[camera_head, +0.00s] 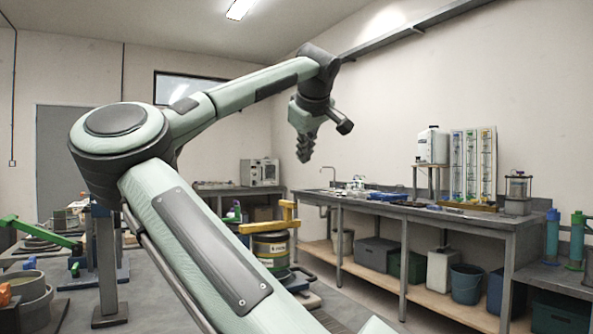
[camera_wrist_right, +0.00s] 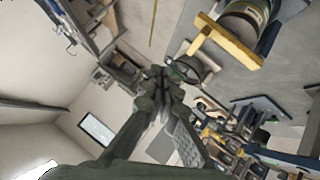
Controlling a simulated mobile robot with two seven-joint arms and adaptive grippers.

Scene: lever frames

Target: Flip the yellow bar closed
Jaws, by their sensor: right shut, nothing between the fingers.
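The yellow bar (camera_head: 265,227) lies roughly level above a drum with a yellow band (camera_head: 271,250), left of the long workbench. A short upright yellow piece stands at its right end. My arm hides part of what is to its left. In the right wrist view the yellow bar (camera_wrist_right: 228,42) shows at the upper right, beside the drum. My right gripper (camera_head: 304,156) hangs high in the air, shut and empty, above and apart from the bar. Its fingers (camera_wrist_right: 158,78) meet in the right wrist view. My left gripper is not in view.
A green lever (camera_head: 42,231) slants over a table at the left, near a grey post (camera_head: 106,262). A long workbench (camera_head: 420,212) with bins below runs along the right wall. My large arm crosses the middle of the head view. Air around the gripper is clear.

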